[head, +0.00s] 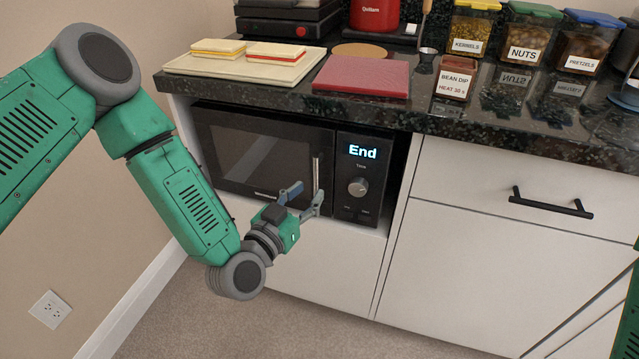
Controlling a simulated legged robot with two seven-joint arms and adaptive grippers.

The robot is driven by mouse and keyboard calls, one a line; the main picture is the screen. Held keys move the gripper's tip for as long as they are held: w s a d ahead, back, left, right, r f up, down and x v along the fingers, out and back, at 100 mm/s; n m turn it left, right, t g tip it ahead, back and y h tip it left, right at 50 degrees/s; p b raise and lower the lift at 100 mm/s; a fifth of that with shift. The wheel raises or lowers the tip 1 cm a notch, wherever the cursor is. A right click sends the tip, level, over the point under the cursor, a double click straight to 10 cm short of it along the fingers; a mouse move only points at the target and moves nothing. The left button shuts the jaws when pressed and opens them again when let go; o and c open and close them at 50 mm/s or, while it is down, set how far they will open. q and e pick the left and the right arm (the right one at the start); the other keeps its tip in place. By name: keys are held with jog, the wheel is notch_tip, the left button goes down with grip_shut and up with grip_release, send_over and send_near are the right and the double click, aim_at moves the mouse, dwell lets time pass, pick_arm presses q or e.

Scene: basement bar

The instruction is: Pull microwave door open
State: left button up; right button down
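A black microwave (262,160) sits in an open niche under the counter, and its door looks closed. Its display reads "End" above a round knob (358,187). A thin upright silver door handle (316,176) stands at the right edge of the door. My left gripper (309,195) is in front of the door at the lower part of the handle. Its two fingers are spread apart, one left of the handle and one near its lower end. Whether they touch the handle is not clear. My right gripper is out of view; only a bit of green arm shows at the right edge.
The dark stone counter (450,118) overhangs the niche. On it are a cream board with sandwiches (235,62), a red board (362,76), and several jars (527,35). A white drawer with a black handle (550,205) is right of the microwave. The carpet (300,330) in front is clear.

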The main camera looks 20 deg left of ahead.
aim_at(317, 182)
pick_arm(q)
jog(key=x, duration=0.4)
jog(key=shift+w+b, duration=0.15)
jog(key=shift+b, duration=0.25)
jog(key=shift+w+a+f, duration=0.1)
jog(key=shift+w+a, duration=0.4)
jog(key=shift+a, duration=0.05)
jog(key=shift+d, duration=0.25)
jog(key=shift+s+d, duration=0.1)
jog(key=shift+d, duration=0.2)
grip_shut()
